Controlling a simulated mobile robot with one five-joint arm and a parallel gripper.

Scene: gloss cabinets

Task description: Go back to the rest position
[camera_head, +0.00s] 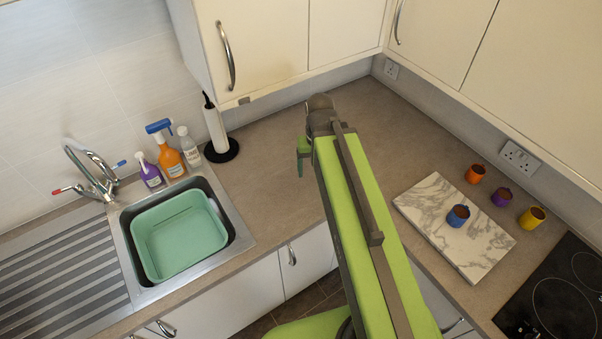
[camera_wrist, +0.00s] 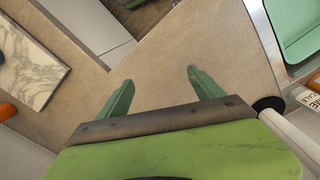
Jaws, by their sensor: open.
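My gripper (camera_wrist: 158,85) is open in the wrist view, its two green fingers spread with nothing between them but the bare worktop (camera_wrist: 150,60). In the head view my gripper (camera_head: 303,156) is small at the end of my green arm, over the worktop between the sink and the marble board. My arm reaches out from the bottom of the head view toward the corner and hides part of the worktop.
A marble board (camera_head: 424,208) carries a blue mug (camera_head: 458,217); orange, purple and yellow mugs (camera_head: 531,218) stand beyond it. A black hob (camera_head: 560,300) is at right. At left are a sink with a green basin (camera_head: 150,270), several bottles (camera_head: 168,160) and a paper-roll holder (camera_head: 216,130).

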